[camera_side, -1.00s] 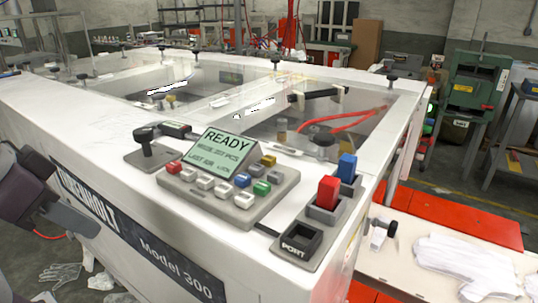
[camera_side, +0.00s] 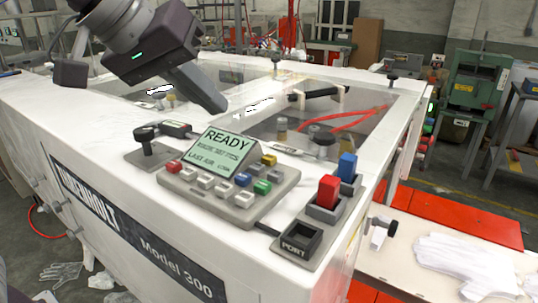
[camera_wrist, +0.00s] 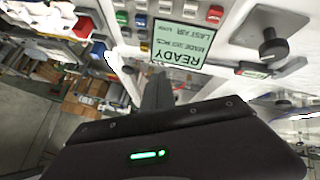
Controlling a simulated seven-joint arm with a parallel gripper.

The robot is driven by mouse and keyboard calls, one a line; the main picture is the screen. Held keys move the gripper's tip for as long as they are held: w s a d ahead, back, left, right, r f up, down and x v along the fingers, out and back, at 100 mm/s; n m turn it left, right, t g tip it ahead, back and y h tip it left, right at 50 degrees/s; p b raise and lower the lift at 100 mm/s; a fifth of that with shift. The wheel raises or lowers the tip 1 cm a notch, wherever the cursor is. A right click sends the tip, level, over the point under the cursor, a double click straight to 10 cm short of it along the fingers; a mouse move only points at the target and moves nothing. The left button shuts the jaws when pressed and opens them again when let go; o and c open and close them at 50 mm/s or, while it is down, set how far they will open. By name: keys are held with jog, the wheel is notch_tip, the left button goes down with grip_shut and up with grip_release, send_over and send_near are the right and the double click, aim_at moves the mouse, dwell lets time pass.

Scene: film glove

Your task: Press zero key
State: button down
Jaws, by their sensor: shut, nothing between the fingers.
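The key panel (camera_side: 215,208) sits on the white machine's near corner, with a tilted display (camera_side: 220,152) reading READY. Its keys are a red key (camera_side: 174,167), several white keys (camera_side: 205,183), a blue key (camera_side: 242,180), a green key (camera_side: 262,187) and a yellow key (camera_side: 268,160). No key labels are legible, so I cannot tell which is zero. My gripper (camera_side: 219,106) is shut and empty, above and behind the display, touching nothing visible. In the wrist view the fingers (camera_wrist: 158,78) point toward the display (camera_wrist: 183,45), which appears upside down.
A black knob lever (camera_side: 147,142) stands left of the display. A black handle (camera_side: 320,93) lies on the clear machine cover behind.

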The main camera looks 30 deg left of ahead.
notch_tip(320, 180, up, 3)
jog(key=n+h, duration=0.1)
send_over(269, 160)
jog(key=shift+a+t, duration=0.4)
jog(key=shift+f, duration=4.4)
jog(key=shift+f, duration=0.1)
jog(key=shift+f, duration=0.3)
jog(key=shift+f, duration=0.45)
jog(key=shift+r, duration=0.85)
